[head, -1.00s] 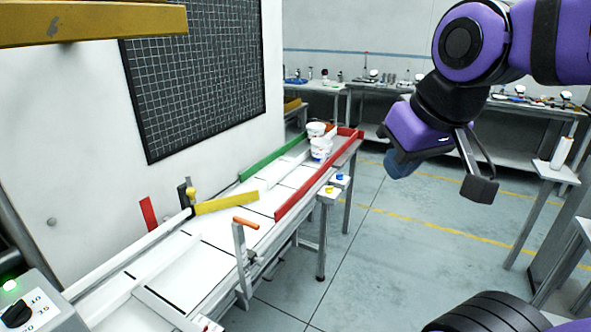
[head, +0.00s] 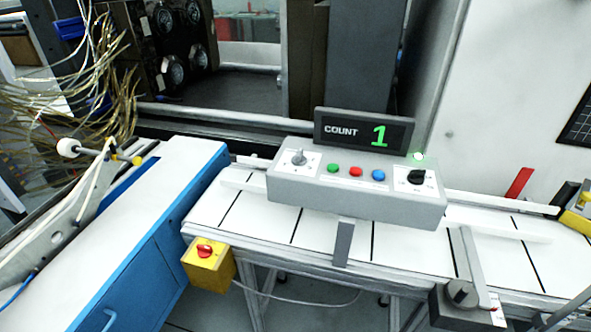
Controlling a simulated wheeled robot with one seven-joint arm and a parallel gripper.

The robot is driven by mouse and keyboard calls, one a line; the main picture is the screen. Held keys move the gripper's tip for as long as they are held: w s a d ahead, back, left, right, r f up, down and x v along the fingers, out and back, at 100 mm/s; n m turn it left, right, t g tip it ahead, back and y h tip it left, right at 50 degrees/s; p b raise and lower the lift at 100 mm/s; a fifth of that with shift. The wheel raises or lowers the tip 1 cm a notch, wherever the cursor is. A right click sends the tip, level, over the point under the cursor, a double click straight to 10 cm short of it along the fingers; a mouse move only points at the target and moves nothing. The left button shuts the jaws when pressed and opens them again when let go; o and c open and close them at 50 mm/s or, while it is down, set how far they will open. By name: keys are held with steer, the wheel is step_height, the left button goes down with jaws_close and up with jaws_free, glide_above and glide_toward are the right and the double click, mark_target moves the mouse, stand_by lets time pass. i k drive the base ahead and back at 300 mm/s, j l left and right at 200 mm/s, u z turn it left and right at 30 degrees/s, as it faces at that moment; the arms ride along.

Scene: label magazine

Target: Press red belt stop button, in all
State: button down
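A grey control box (head: 357,195) stands over the white conveyor belt in the middle of the head view. Its sloped face carries a row of three round buttons: a green button (head: 333,168), a red button (head: 355,172) and a blue button (head: 378,175). A yellow box with a red knob (head: 205,249) is fixed at the belt's near left end. I cannot read labels saying which red control stops the belt. My gripper is not in this view, and nothing covers the buttons.
Dials flank the buttons. A blue-sided bench (head: 180,220) adjoins the belt (head: 270,222) on the left. A dark bracket with a lever (head: 465,300) sticks out at front right.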

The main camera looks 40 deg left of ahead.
mark_target(356, 172)
steer(key=u, duration=1.2)
